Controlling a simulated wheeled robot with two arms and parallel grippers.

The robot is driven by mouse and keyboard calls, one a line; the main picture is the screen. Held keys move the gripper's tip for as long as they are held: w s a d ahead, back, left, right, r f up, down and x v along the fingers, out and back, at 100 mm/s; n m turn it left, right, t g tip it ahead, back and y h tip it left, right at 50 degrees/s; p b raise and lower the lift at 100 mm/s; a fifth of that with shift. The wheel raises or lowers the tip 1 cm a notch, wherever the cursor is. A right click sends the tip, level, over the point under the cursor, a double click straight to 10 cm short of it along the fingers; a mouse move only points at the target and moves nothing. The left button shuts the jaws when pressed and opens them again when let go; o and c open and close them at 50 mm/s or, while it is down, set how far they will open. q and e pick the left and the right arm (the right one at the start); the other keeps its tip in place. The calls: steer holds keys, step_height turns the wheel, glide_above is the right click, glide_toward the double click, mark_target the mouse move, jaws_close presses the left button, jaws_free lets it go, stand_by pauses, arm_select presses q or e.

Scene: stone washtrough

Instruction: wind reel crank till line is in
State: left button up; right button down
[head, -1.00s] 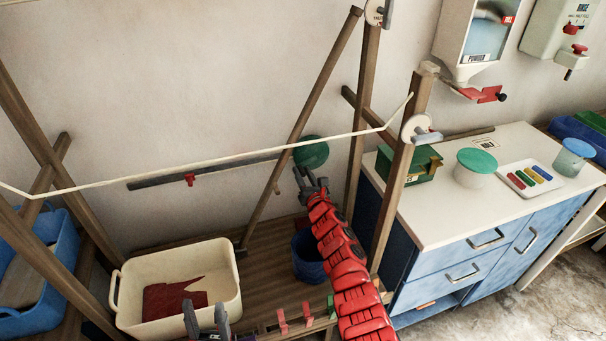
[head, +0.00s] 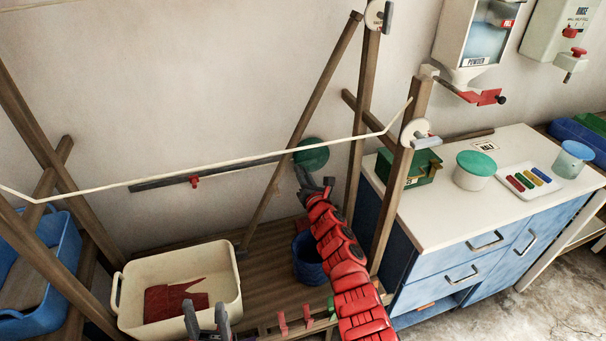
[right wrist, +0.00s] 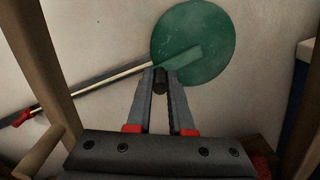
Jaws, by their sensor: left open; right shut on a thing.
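The reel is a green disc (head: 311,152) on the wall at the right end of a grey rail (head: 158,186); it also shows large in the right wrist view (right wrist: 205,30). Its green crank arm (right wrist: 182,60) points down and left to a dark knob (right wrist: 160,84). My right gripper (head: 314,186) is shut on this knob, in front of the disc. A pale line (right wrist: 103,84) runs from the reel along the rail, where a red piece (head: 194,182) sits left of the reel. My left gripper (head: 206,318) is open and empty near the cream basin.
The cream basin (head: 232,285) holds red cloth. A dark blue bucket (head: 306,262) stands below my right arm. Wooden posts (head: 404,165) and a cream rope (head: 110,185) cross the space before the wall. A white counter (head: 440,220) stands at right.

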steer(key=shift+r+m+p, duration=0.45)
steer(key=shift+r+m, duration=0.05)
steer(key=shift+m, duration=0.5)
steer(key=shift+r+m+p, duration=0.4)
steer(key=shift+r+m, duration=0.1)
steer(key=shift+m, duration=0.5)
steer(key=c, duration=0.8)
jaws_free()
steer(key=shift+d, duration=0.1)
